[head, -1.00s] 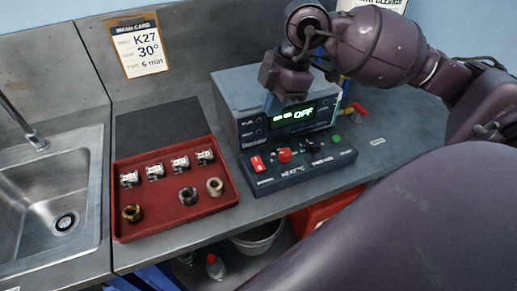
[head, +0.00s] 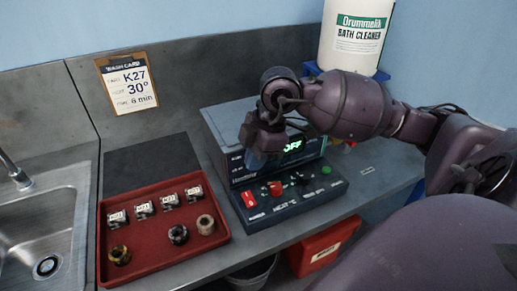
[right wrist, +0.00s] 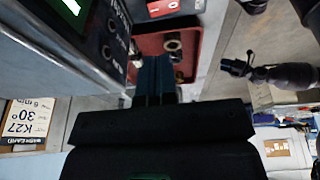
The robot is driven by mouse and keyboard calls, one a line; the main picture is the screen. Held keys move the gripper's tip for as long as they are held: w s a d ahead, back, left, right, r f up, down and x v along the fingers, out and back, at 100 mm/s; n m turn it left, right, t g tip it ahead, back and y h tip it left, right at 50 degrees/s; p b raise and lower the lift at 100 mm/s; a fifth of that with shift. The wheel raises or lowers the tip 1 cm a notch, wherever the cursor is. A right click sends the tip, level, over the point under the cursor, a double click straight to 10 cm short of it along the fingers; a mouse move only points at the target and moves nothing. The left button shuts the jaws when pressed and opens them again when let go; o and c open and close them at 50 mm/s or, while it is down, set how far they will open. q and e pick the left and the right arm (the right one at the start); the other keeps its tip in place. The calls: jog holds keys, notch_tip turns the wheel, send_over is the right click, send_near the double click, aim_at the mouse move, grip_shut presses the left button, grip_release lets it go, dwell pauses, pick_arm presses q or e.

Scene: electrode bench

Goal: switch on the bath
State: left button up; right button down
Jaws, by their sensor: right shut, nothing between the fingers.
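The bath (head: 222,122) is a grey box with a green display (head: 293,146) that reads OFF. Its dark sloped control panel (head: 292,206) carries a red rocker switch (head: 249,199) at the left, a red knob (head: 275,188), a black knob and a green button (head: 326,169). My right gripper (head: 264,160) is shut and empty, in front of the bath's face, above the red switch and red knob and apart from them. Its closed fingers (right wrist: 155,78) also show in the right wrist view. My left gripper (right wrist: 234,67) shows small there; its jaws are unclear.
A red tray (head: 150,262) with several labelled blocks and ring-shaped parts lies left of the bath. A sink (head: 30,225) is at far left. A wash card (head: 127,84) reads K27 and 30°. A bath cleaner tub (head: 352,35) stands behind.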

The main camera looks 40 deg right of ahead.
aim_at(246, 194)
jog(key=x, duration=0.5)
jog(key=d+x, duration=0.1)
jog(key=x, duration=0.2)
jog(key=shift+f+b, duration=0.3)
jog(key=shift+f, duration=0.15)
pick_arm(q)
jog(key=shift+s+f, duration=0.4)
jog(key=shift+f, duration=0.25)
jog(key=shift+w+a+r, duration=0.1)
jog(key=shift+w, duration=0.05)
pick_arm(e)
jog(key=shift+w+d, duration=0.1)
jog(key=shift+d, duration=0.05)
